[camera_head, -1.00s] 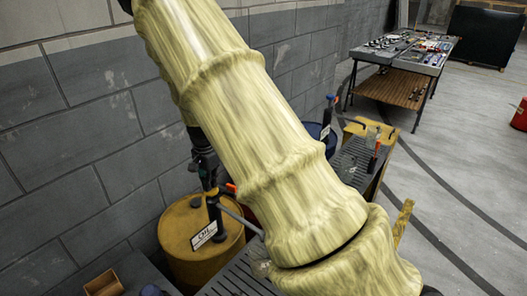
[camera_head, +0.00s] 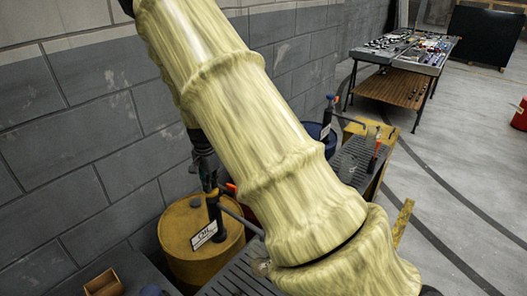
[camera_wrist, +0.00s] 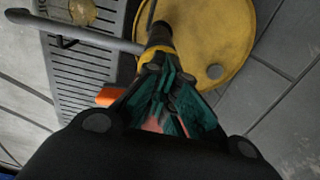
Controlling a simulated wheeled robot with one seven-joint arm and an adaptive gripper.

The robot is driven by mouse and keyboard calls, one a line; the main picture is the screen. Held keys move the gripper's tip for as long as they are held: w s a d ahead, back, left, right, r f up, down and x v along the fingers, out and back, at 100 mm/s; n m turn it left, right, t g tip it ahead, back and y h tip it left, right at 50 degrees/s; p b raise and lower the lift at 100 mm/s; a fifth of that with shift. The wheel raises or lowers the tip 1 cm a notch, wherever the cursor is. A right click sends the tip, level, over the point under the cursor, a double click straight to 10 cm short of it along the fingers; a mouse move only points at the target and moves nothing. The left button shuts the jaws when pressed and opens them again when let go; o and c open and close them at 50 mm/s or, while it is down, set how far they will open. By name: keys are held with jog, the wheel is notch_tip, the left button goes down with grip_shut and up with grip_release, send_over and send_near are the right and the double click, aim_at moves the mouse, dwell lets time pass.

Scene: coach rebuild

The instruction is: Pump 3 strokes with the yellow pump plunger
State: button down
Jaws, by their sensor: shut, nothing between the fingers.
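A yellow oil drum (camera_head: 180,233) stands by the wall with a dark hand pump (camera_head: 214,215) on top. In the wrist view the pump has a yellow collar (camera_wrist: 153,54) and a grey spout (camera_wrist: 75,31) pointing left. An orange handle end (camera_head: 231,187) sticks out beside the pump top; it also shows in the wrist view (camera_wrist: 110,96). My gripper (camera_head: 207,183) is directly above the pump top, fingers pointing down. Its green fingers (camera_wrist: 168,95) are shut with nothing held. They hide most of the plunger handle, so contact cannot be told.
My pale-sleeved arm covers the middle of the head view. A blue drum (camera_head: 318,131) with another pump stands behind it, on dark grating. A small wooden box (camera_head: 103,284) sits at lower left. The block wall is close on the left. Open floor lies right.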

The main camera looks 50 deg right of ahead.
jog(key=shift+r+p, duration=2.65)
jog(key=shift+r, duration=0.85)
jog(key=shift+f+b, duration=0.65)
jog(key=shift+f, duration=1.95)
jog(key=shift+s+f+b, duration=0.1)
jog(key=shift+f+b, duration=0.5)
jog(key=shift+f, duration=0.55)
jog(key=shift+r, duration=0.1)
jog(key=shift+r+p, duration=2.65)
jog(key=shift+r, duration=1)
